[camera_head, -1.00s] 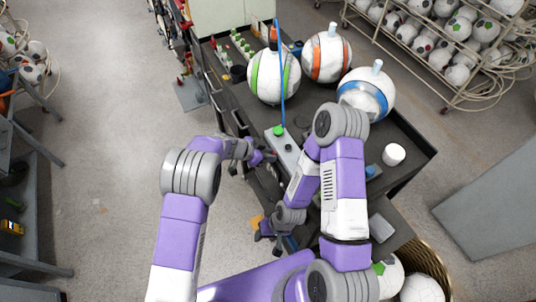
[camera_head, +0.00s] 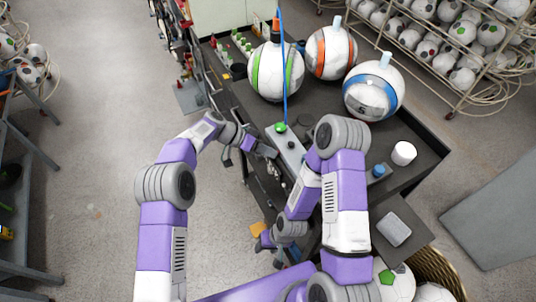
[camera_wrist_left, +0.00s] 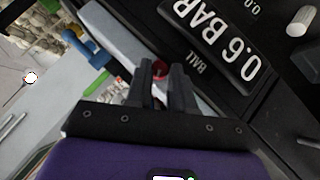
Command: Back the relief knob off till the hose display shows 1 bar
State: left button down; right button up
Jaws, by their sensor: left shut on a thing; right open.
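In the left wrist view, my left gripper (camera_wrist_left: 163,72) is shut on a small red knob (camera_wrist_left: 160,67), mostly hidden between the fingertips. In the head view, my left gripper (camera_head: 267,151) is at the left side of a pale grey press box (camera_head: 289,150) on the dark bench. A black display (camera_wrist_left: 215,40), tilted in the wrist view, reads 0.6 BAR, with the word BALL beside it. A second display (camera_wrist_left: 252,8) is cut off at the top edge, so its full reading cannot be told. My right gripper (camera_head: 266,243) is open and low, near the bench's front side.
A blue hose (camera_head: 284,60) rises from the box's green fitting (camera_head: 281,127). Three balls, green-striped (camera_head: 275,72), orange-striped (camera_head: 330,52) and blue-striped (camera_head: 373,93), stand behind. A white cup (camera_head: 403,153) is at right. A blue lever (camera_wrist_left: 84,44) is near my left gripper.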

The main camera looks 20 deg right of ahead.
dwell(0.5)
pick_arm(q)
jog(key=c, duration=1)
grip_release()
jog(key=shift+o, duration=0.2)
